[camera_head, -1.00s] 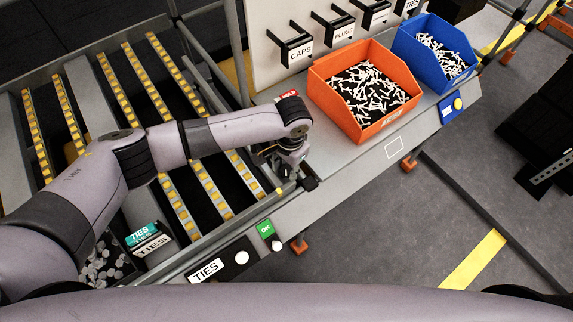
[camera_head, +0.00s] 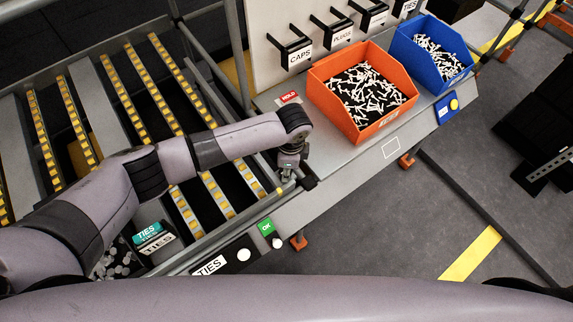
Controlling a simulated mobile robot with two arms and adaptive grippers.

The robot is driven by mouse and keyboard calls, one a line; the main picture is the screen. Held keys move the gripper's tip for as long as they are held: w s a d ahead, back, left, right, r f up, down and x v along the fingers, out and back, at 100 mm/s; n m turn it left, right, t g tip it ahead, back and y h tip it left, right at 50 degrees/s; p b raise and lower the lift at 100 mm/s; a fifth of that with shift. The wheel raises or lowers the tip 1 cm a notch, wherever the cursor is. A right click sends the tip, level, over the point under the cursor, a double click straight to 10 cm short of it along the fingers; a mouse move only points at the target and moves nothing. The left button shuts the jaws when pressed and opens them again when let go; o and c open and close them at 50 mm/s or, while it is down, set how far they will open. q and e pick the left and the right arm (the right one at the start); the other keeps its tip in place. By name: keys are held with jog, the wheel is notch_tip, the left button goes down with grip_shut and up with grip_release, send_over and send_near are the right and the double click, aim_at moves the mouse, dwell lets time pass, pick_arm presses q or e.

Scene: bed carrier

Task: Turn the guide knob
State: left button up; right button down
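My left arm reaches in from the left. My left gripper (camera_head: 287,174) points down over the front right corner of the roller rack, at the left end of the grey bench. A small black part (camera_head: 308,183), possibly the guide knob, sits on the rack's front corner just right of the fingers. The wrist hides part of that corner. The fingers are small and dark, and I cannot tell whether they are open, shut or touching anything. My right gripper is not in view.
An orange bin (camera_head: 385,118) and a blue bin (camera_head: 440,82) of small white parts stand on the bench. A red HOLD label (camera_head: 289,97) lies behind my wrist. A green OK sign (camera_head: 266,227) and TIES boxes (camera_head: 152,238) are at the front.

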pick_arm(q)
jog(key=m, duration=0.4)
jog(key=shift+m, duration=0.3)
jog(key=m, duration=0.4)
jog(key=shift+m+p, duration=0.3)
jog(key=m, duration=0.4)
jog(key=shift+m, duration=0.3)
jog(key=shift+m+b, duration=0.5)
jog(key=shift+m, duration=1.5)
jog(key=o, duration=1.1)
jog(key=shift+o, duration=0.2)
